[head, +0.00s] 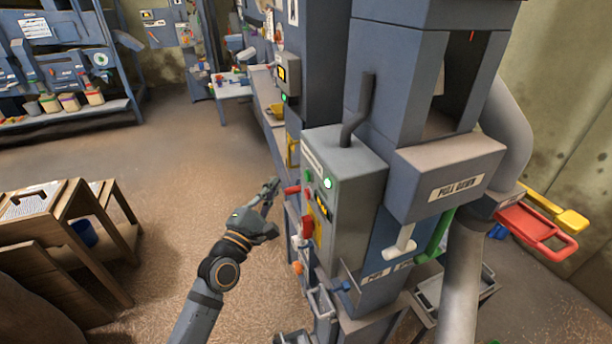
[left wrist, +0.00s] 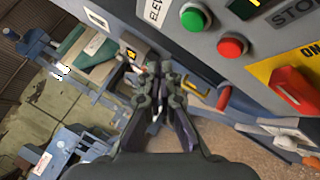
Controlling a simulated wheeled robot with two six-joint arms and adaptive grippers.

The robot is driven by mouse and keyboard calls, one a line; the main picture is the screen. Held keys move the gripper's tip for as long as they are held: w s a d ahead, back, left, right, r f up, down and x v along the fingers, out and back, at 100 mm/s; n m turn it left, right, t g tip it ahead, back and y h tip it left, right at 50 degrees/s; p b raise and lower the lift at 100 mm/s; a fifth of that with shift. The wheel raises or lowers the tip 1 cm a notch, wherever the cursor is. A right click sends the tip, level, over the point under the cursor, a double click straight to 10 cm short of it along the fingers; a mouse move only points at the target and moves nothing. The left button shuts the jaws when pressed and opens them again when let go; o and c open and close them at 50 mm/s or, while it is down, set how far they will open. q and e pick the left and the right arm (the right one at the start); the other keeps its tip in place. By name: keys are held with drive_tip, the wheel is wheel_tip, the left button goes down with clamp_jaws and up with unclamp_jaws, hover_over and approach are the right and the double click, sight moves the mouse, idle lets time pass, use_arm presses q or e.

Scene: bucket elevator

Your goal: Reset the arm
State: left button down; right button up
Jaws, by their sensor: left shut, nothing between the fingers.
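My left arm reaches in from the lower left in the head view. Its left gripper (head: 270,187) is beside the front of the grey control box (head: 345,185), just left of a red knob (head: 292,190). In the left wrist view, the left gripper (left wrist: 157,78) is shut and empty. A green button (left wrist: 193,18), a red button (left wrist: 232,45) and a red switch on a yellow plate (left wrist: 298,90) show on the panel there, to the right of the fingers. My right gripper is not in view.
The elevator column carries a "PULL DOWN" block (head: 455,188), and a red handle (head: 535,232) sticks out at the right. A wooden stand (head: 100,225) is at the left. Shelves (head: 70,110) stand at the back left. The floor (head: 190,150) between is clear.

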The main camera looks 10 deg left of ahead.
use_arm(q)
drive_tip(key=s+a+f+m+g+y+b, duration=0.1)
drive_tip(key=a+f+m+g+y+b, duration=0.2)
drive_tip(key=f, duration=1.5)
drive_tip(key=s+a+f+m+g+b, duration=0.15)
drive_tip(key=f+m+g, duration=0.25)
drive_tip(key=f, duration=1.3)
drive_tip(key=s+a+f+m+g+b, duration=0.1)
drive_tip(key=s+f+m, duration=0.1)
drive_tip(key=s+f, duration=0.35)
drive_tip(key=s+f+m+g+y, duration=0.1)
drive_tip(key=s+f+m+g, duration=0.1)
drive_tip(key=f, duration=0.6)
drive_tip(key=s+a+f+m+g+b, duration=0.1)
drive_tip(key=s+f+m, duration=0.1)
drive_tip(key=s+f, duration=0.35)
drive_tip(key=s+f+m+g+b, duration=0.1)
drive_tip(key=s+f+m+g, duration=0.3)
drive_tip(key=s+f, duration=0.6)
drive_tip(key=s+a+f+m+g+b, duration=0.1)
drive_tip(key=s+f+m+g, duration=0.3)
drive_tip(key=s+f, duration=0.7)
drive_tip(key=s+m, duration=0.1)
drive_tip(key=s, duration=0.8)
drive_tip(key=shift+a+f+m+y+b, duration=0.2)
drive_tip(key=shift+m+y+b, duration=0.1)
drive_tip(key=shift+y+b, duration=0.1)
drive_tip(key=shift+d, duration=0.1)
